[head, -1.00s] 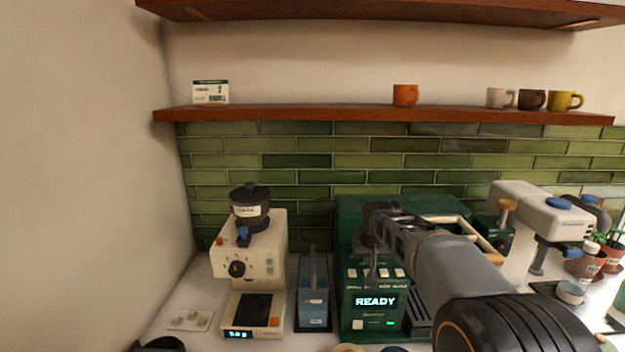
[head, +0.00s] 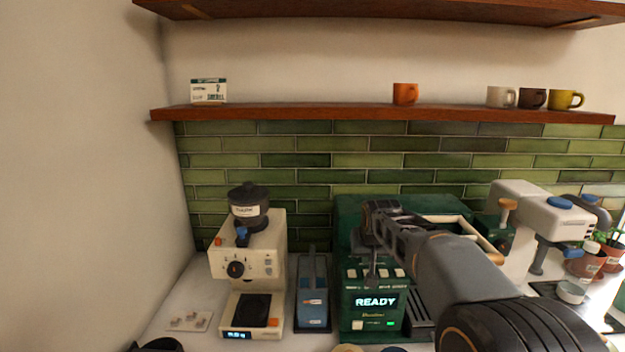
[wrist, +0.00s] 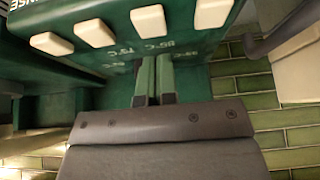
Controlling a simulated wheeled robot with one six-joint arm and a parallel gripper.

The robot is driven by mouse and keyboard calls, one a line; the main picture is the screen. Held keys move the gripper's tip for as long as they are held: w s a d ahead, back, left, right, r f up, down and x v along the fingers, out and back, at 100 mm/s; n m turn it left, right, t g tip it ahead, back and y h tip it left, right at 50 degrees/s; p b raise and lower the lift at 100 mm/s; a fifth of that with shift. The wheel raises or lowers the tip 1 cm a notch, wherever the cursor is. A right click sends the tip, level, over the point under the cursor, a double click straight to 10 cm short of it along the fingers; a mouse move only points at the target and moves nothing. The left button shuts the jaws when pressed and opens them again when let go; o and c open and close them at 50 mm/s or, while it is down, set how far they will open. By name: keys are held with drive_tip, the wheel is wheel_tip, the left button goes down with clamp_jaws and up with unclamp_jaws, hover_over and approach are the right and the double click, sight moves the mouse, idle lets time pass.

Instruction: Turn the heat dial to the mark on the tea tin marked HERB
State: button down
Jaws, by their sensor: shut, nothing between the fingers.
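My gripper (head: 371,280) is shut and empty in front of the green machine (head: 358,328), whose display (head: 376,302) reads READY. In the wrist view, my closed fingers (wrist: 155,75) are close to the green panel, below a row of cream keys (wrist: 150,20). Labels in °C (wrist: 130,46) are printed by the keys; I cannot tell whether the fingers touch the panel. I see no dial on this machine. A black dial (head: 236,269) is on the cream grinder at left. No tin marked HERB can be made out.
A blue-grey box-like item (head: 312,300) stands between the grinder and the green machine. A cream machine (head: 535,205) stands at right.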

drive_tip(key=shift+r+p, duration=1.9)
drive_tip(key=shift+r, duration=0.95)
drive_tip(key=shift+s, duration=0.1)
